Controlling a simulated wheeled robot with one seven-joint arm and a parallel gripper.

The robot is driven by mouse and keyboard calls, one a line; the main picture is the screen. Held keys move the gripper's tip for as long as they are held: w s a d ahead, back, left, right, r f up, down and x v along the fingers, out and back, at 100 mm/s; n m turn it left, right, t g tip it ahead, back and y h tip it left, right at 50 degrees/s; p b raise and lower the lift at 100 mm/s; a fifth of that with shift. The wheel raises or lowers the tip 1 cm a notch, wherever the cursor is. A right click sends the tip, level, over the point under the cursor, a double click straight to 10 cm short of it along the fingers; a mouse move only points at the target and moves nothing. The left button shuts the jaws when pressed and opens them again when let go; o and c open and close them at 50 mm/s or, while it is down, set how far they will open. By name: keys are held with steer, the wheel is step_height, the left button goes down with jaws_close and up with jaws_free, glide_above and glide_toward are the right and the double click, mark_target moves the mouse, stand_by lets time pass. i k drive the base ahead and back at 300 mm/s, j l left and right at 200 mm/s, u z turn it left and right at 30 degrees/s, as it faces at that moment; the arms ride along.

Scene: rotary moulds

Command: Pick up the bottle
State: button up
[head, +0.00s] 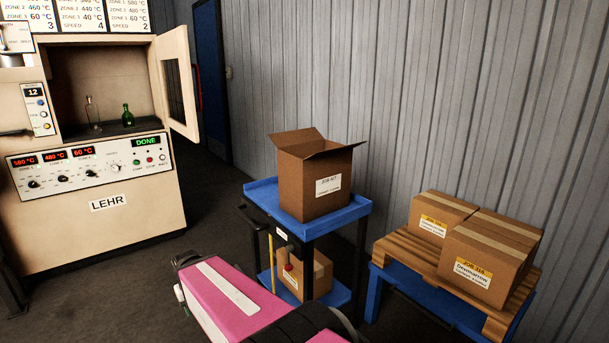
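Two bottles stand upright inside the open chamber of the lehr (160,210) at the left of the head view. One is a small green bottle (127,117) with a round body and a short neck. The other is a taller clear glass bottle (94,116) to its left, faint against the dark interior. The lehr door (178,85) is swung open to the right. A pink part of my arm crosses the lower middle of the picture, well apart from both bottles. My gripper is not visible, so its state does not show.
A blue cart (261,190) in the middle carries an open cardboard box (312,180), with another box (318,270) on its lower shelf. At the right, closed boxes (487,255) sit on a wooden pallet (405,252). Bare floor (205,225) lies between lehr and cart.

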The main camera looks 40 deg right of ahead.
mark_target(93, 113)
steer(key=z, duration=1.55)
steer(key=u, duration=1.7)
steer(key=i+j, duration=0.15)
steer(key=i, duration=0.65)
steer(key=l+z, duration=0.05)
